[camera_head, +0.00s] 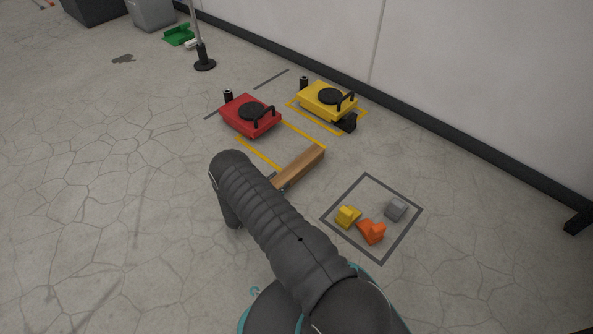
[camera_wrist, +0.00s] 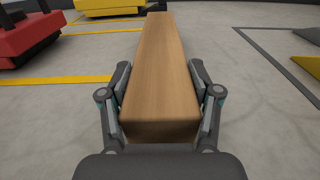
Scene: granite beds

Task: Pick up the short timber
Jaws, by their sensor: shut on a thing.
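The short timber (camera_head: 300,168) is a plain brown wooden bar. In the head view it sticks out past my arm, which hides its near end. In the wrist view the timber (camera_wrist: 159,70) runs away from me between the fingers. My gripper (camera_wrist: 160,97) is shut on its near end, with one finger on each side. In the head view my gripper is hidden behind my arm. I cannot tell whether the timber touches the floor.
A red machine (camera_head: 250,115) and a yellow machine (camera_head: 327,101) stand beyond the timber. A grey-outlined square (camera_head: 328,218) at right holds yellow (camera_head: 347,216), orange (camera_head: 371,231) and grey (camera_head: 396,208) blocks. A pole base (camera_head: 204,64) stands further back. Floor at left is clear.

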